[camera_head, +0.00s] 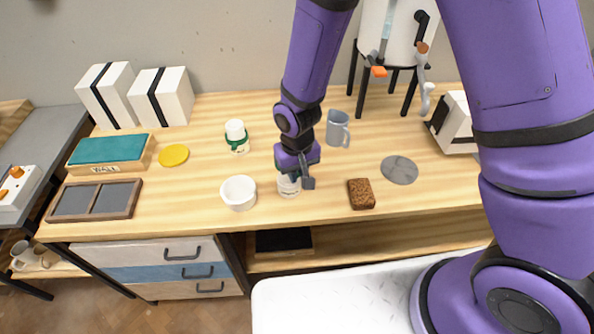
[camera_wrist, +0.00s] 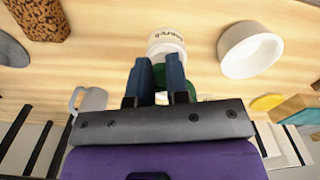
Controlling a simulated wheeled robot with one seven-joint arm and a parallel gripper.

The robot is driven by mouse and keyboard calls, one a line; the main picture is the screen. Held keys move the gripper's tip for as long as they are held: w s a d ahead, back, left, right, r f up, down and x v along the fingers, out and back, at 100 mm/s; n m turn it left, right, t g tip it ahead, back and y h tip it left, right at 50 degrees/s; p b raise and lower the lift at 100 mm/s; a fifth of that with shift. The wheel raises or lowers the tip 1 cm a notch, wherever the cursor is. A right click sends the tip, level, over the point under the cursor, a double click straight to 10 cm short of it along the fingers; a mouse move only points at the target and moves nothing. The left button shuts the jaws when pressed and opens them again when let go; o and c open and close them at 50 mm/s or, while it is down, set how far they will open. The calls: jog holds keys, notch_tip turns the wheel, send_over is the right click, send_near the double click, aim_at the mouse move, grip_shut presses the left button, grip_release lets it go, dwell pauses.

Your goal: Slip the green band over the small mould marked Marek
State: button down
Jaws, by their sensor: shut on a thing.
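My gripper (camera_wrist: 158,78) is shut on the green band (camera_wrist: 205,97), which shows only in part beside and behind the fingers in the wrist view. A small white mould (camera_wrist: 166,43) with dark lettering stands upright just beyond the fingertips; I cannot read the name surely. In the head view this mould (camera_head: 288,187) is partly hidden under my gripper (camera_head: 296,174). Another small white mould (camera_head: 235,130) stands farther back on the left, with green around its lower part. I cannot tell whether the held band touches the near mould.
A white bowl (camera_head: 238,193) stands close left of the near mould. A brown speckled block (camera_head: 361,194) and a grey disc (camera_head: 399,170) lie to the right. A grey mug (camera_head: 338,129) stands behind. A yellow disc (camera_head: 174,155) and a teal-topped box (camera_head: 110,152) are at left.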

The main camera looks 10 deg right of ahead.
jog(key=shift+f, duration=2.95)
dwell(1.7)
jog(key=c, duration=1)
grip_release()
jog(key=shift+c, duration=0.2)
jog(key=shift+r, duration=4.5)
